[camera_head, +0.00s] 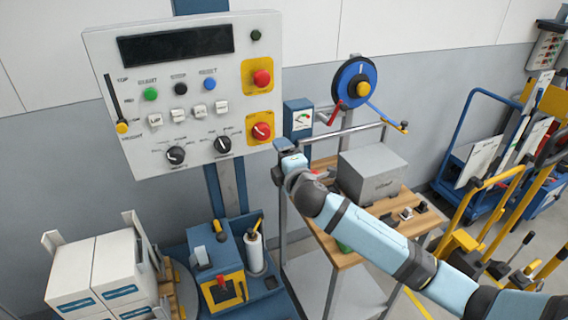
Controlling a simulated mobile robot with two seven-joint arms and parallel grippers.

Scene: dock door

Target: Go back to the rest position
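My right arm (370,232) reaches in from the lower right, pale blue with dark joints. Its end, with the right gripper (284,146), is just off the lower right corner of the control panel (110,60). The fingers are small and partly hidden, so I cannot tell whether they are open or shut, or whether they touch the panel. My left gripper and arm are not in view.
The panel carries buttons, knobs, a slider and two red mushroom buttons. A wooden-topped cart (340,258) with a grey box (372,174) stands behind my arm. A blue wheel (347,75) is above it. White cartons (92,275) are lower left; trolleys (480,130) are at right.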

